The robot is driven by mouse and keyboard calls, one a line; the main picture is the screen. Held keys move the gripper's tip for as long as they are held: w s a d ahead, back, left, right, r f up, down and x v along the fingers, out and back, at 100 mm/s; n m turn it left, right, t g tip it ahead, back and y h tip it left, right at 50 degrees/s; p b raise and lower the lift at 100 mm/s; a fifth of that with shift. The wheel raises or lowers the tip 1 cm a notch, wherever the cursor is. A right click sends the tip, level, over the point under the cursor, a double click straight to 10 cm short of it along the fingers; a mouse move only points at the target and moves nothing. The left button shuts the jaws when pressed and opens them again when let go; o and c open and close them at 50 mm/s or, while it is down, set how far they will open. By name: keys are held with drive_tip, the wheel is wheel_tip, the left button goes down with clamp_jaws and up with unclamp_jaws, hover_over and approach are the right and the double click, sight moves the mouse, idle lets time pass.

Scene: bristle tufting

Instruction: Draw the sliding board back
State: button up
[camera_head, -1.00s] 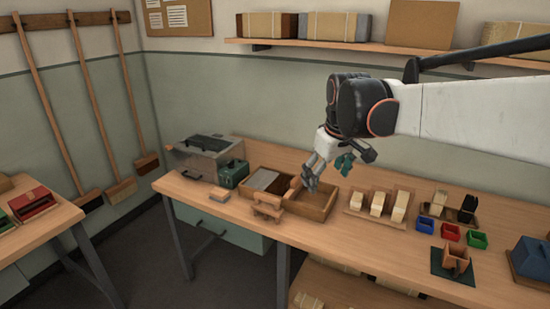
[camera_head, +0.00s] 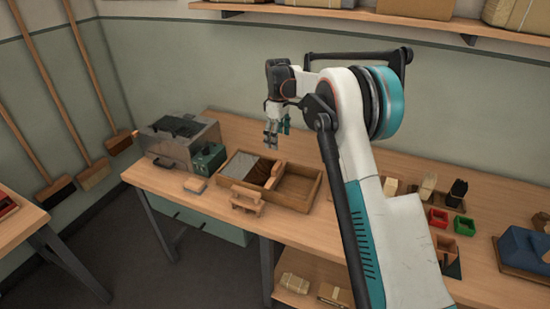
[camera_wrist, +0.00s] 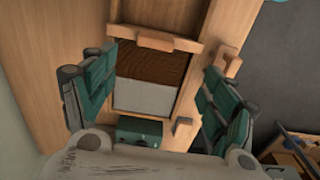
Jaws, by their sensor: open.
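A wooden box (camera_head: 298,206) on the bench has two compartments. The right one is open on top. The left one shows a flat grey panel (camera_head: 240,166) and a dark brown surface beside it, with a light wooden bar (camera_head: 275,176) near the divider. Which of these is the sliding board I cannot tell for sure. In the wrist view the grey panel (camera_wrist: 143,97), brown surface (camera_wrist: 150,66) and wooden bar (camera_wrist: 168,40) lie between my fingers. My gripper (camera_head: 273,143) is open and empty, raised above the box's left part; its spread fingers show in the wrist view (camera_wrist: 155,92).
A small wooden stand (camera_head: 246,199) is in front of the box. A green box (camera_head: 208,158) and a grey metal case (camera_head: 180,142) stand to its left, near a small block (camera_head: 195,185). Coloured bins (camera_head: 438,217) and brushes are at right. A shelf (camera_head: 330,14) runs above.

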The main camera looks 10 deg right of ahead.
sight(277, 165)
drive_tip(key=f+b, duration=0.1)
drive_tip(key=f, duration=0.4)
drive_tip(key=f+b, duration=0.1)
drive_tip(key=f, duration=0.4)
drive_tip(key=w+f+b, duration=0.1)
drive_tip(key=f, duration=0.3)
drive_tip(key=shift+f, duration=0.4)
drive_tip(key=c, duration=1.5)
drive_tip(key=s+d, duration=0.2)
drive_tip(key=d, duration=0.2)
drive_tip(key=s+d, duration=0.6)
drive_tip(key=d, duration=0.1)
drive_tip(key=shift+s+d+b, duration=0.2)
drive_tip(key=shift+d+b, duration=0.15)
drive_tip(key=o, duration=1.5)
drive_tip(key=shift+d, duration=0.1)
